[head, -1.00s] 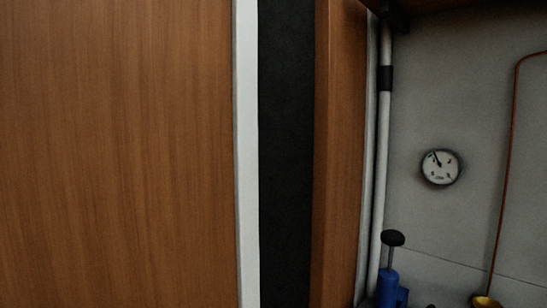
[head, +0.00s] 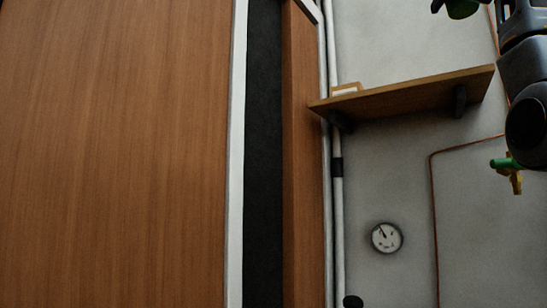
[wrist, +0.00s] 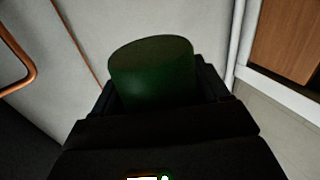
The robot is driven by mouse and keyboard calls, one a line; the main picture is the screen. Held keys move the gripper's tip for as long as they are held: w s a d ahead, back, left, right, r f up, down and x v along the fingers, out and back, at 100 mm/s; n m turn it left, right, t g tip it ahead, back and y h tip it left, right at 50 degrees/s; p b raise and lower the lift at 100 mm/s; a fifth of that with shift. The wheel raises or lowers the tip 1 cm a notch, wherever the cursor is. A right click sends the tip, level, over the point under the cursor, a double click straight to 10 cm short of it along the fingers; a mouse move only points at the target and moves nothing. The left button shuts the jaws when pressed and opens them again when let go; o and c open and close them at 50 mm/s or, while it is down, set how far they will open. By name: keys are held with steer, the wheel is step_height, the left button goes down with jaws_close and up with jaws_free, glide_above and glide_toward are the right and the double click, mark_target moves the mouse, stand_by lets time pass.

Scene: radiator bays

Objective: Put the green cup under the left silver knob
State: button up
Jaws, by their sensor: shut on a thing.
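The green cup (wrist: 152,72) is in the wrist view, between the two dark fingers of my gripper (wrist: 160,88), which is shut on it. Its lower part is hidden by the gripper. No silver knob is in view.
A wooden shelf (head: 410,95) juts from the grey wall, with a small framed item (head: 346,89) on it. Below are a round gauge (head: 386,237), a copper pipe (head: 433,210) and a green-handled brass valve (head: 511,172). A wooden panel (head: 110,150) fills the left.

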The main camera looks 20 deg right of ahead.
steer(key=shift+w+a+f, duration=0.1)
steer(key=shift+f, duration=0.4)
steer(key=shift+s+a+f, duration=0.2)
steer(key=shift+f, duration=0.05)
steer(key=s+a+f+n+y, duration=0.1)
steer(key=a+f, duration=1)
steer(key=f, duration=2.4)
steer(key=s+a+f+n+t+y, duration=0.1)
steer(key=a+f+y, duration=0.4)
steer(key=f, duration=3)
steer(key=s+a+f+n+t+y, duration=0.1)
steer(key=a+f, duration=1.6)
steer(key=f, duration=1.8)
steer(key=shift+s+f+n+y, duration=0.2)
steer(key=shift+s+n+y, duration=0.25)
steer(key=shift+s+n, duration=0.2)
steer(key=shift+s+f+n+y, duration=0.15)
steer(key=shift+s+n+y, duration=0.35)
steer(key=shift+n, duration=0.25)
steer(key=shift+a, duration=0.1)
steer(key=shift+s, duration=0.1)
